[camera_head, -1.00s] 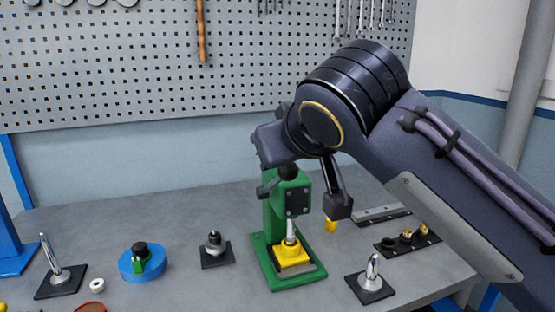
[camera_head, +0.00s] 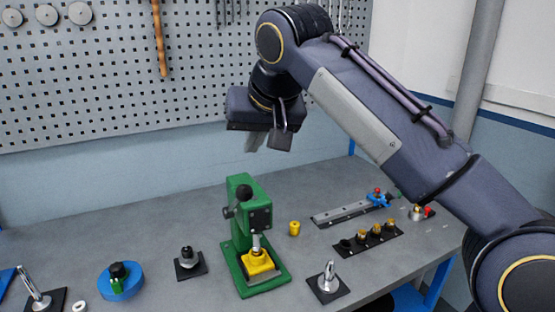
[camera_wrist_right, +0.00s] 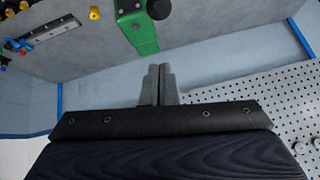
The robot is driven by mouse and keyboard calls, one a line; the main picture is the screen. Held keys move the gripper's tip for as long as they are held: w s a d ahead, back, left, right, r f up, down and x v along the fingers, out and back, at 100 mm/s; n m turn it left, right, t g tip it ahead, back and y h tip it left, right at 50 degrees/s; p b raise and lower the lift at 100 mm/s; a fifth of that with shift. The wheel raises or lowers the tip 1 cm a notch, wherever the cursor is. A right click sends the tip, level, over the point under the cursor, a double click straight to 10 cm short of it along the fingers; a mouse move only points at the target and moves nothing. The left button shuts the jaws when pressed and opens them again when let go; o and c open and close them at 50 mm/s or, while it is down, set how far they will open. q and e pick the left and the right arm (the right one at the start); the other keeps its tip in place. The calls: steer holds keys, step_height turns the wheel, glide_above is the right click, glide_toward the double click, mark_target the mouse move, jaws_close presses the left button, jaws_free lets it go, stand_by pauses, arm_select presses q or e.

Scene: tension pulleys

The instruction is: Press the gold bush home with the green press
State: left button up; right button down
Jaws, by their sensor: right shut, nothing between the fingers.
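The green press (camera_head: 241,226) stands on the table, its dark lever knob (camera_head: 244,192) at the upper front. Its silver ram (camera_head: 256,242) reaches down to a yellow block (camera_head: 258,263) on the press bed. I cannot tell whether a gold bush sits in that block or how deep. A separate yellow-gold cylinder (camera_head: 294,228) stands on the table right of the press; it also shows in the right wrist view (camera_wrist_right: 94,13). My right gripper (camera_head: 254,143) is shut and empty, above and behind the press, touching nothing. My left gripper is out of view.
A dark rack (camera_head: 368,241) with several small gold and black parts lies at the right, before a metal rail (camera_head: 345,211). Posts on black plates (camera_head: 328,284) and a blue round holder (camera_head: 121,284) stand along the front. A pegboard (camera_head: 100,70) closes off the back.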

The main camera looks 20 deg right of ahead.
mark_target(245, 185)
steer(key=w+f, duration=0.1)
steer(key=f, duration=0.2)
steer(key=w+a+f, duration=0.1)
steer(key=f, duration=0.3)
steer(key=w+f+b, duration=0.1)
steer(key=f, duration=0.3)
steer(key=shift+w+a, duration=0.15)
steer(key=shift+a, duration=0.05)
